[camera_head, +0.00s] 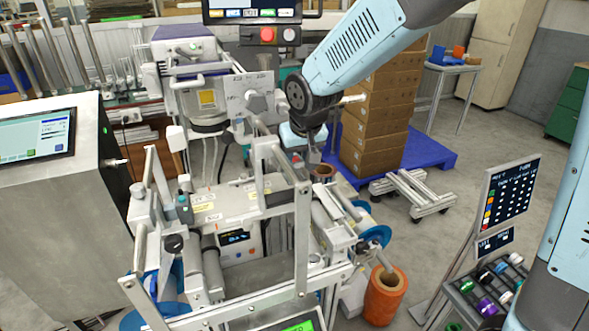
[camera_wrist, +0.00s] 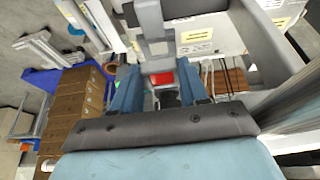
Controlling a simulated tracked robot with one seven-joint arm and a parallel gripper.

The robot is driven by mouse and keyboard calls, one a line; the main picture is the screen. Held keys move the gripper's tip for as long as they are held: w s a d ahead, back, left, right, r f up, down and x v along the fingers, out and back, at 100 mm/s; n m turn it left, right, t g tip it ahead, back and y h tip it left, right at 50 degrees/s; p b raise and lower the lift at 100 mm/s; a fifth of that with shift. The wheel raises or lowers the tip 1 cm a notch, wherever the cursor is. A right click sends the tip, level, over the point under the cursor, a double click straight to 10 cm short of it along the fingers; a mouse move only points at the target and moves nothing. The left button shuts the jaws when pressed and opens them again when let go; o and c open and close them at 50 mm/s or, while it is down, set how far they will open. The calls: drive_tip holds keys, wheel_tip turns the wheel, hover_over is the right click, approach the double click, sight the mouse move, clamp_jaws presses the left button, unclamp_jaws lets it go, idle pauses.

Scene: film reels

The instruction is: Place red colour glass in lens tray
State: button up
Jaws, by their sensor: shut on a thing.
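My gripper (camera_wrist: 160,92) shows in the wrist view with its two blue fingers on either side of a small red piece, the red colour glass (camera_wrist: 163,79). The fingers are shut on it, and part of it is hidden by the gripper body. In the head view my gripper (camera_head: 312,150) points down over the back right part of the film machine; its fingertips and the red glass are hard to make out there. I cannot tell for certain which part is the lens tray.
The machine's metal frame (camera_head: 302,235) stands close in front of the gripper. An orange roll (camera_head: 384,300) stands at the front right. A rack of coloured rolls (camera_head: 487,300) sits below a dark board (camera_head: 510,195). Stacked boxes (camera_head: 378,130) stand on a blue pallet (camera_head: 432,152) behind.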

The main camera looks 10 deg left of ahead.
sight(297, 165)
drive_tip(key=shift+w+a+f, duration=0.2)
drive_tip(key=shift+w+f, duration=0.2)
drive_tip(key=shift+f, duration=1.65)
drive_tip(key=shift+f, duration=0.15)
drive_tip(key=shift+s+d+f, duration=0.1)
drive_tip(key=shift+f, duration=0.15)
drive_tip(key=o, duration=0.9)
drive_tip(key=shift+s+f, duration=0.15)
drive_tip(key=shift+o, duration=0.7)
drive_tip(key=shift+r, duration=0.5)
drive_tip(key=v, duration=1.2)
drive_tip(key=shift+w+d+r, duration=0.1)
drive_tip(key=shift+w, duration=0.15)
